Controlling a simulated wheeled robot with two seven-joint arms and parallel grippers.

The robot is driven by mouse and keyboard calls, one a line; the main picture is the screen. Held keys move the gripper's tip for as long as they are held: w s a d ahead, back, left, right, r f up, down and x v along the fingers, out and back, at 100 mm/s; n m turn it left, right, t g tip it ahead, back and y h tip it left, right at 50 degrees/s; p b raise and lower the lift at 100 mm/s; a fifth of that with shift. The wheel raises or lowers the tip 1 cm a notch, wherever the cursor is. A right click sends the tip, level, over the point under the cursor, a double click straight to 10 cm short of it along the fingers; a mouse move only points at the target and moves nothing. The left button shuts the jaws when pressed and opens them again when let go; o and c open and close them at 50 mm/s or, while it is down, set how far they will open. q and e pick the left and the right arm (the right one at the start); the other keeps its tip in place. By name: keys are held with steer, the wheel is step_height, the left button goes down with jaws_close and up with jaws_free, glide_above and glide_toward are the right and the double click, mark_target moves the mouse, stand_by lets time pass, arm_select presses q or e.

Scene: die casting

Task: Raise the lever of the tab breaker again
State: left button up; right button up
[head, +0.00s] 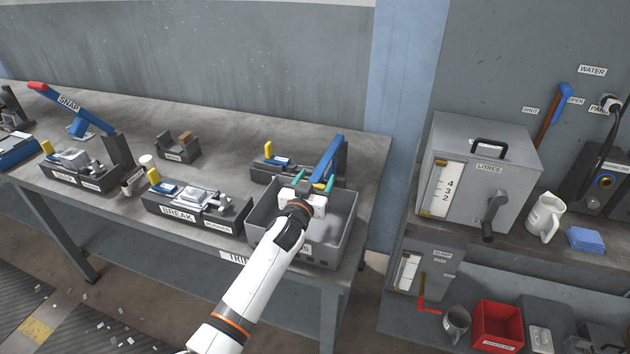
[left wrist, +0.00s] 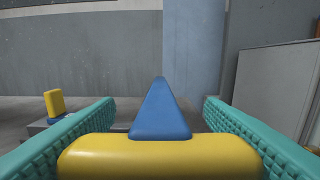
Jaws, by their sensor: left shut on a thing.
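A blue lever (head: 327,152) rises from a dark base (head: 262,175) at the back right of the bench, next to a dark post. It is tilted, its near end down between my left gripper's fingers. My left gripper (head: 314,182) is shut on the lever's yellow handle bar, seen across the bottom of the left wrist view (left wrist: 160,158). The blue arm (left wrist: 160,112) runs away from me behind it. The teal fingers flank the bar. My right gripper is not in view.
A grey bin (head: 345,222) stands below my left gripper, at the bench's right edge. The BREAK fixture (head: 178,213) is left of it. A metal LITRES tank (head: 490,150) stands right, beyond a gap.

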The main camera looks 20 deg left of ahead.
arm_select(q)
steer(key=shift+g, duration=0.7)
steer(key=r+p, duration=0.2)
steer(key=p, duration=0.1)
steer(key=w+r+p, duration=0.1)
steer(key=r+p, duration=0.4)
steer(key=p, duration=0.1)
steer(key=shift+w+r+p, duration=0.2)
steer(key=shift+r+p, duration=0.1)
steer(key=r, duration=0.1)
steer(key=w+r+p, duration=0.1)
steer(key=r, duration=0.1)
steer(key=w+r+p, duration=0.1)
steer(key=shift+w+r, duration=0.15)
steer(key=shift+r, duration=0.25)
steer(key=w+r, duration=0.5)
steer(key=shift+d+r, duration=0.1)
steer(key=shift+r, duration=0.2)
steer(key=shift+w+r, duration=0.35)
steer(key=shift+w, duration=0.4)
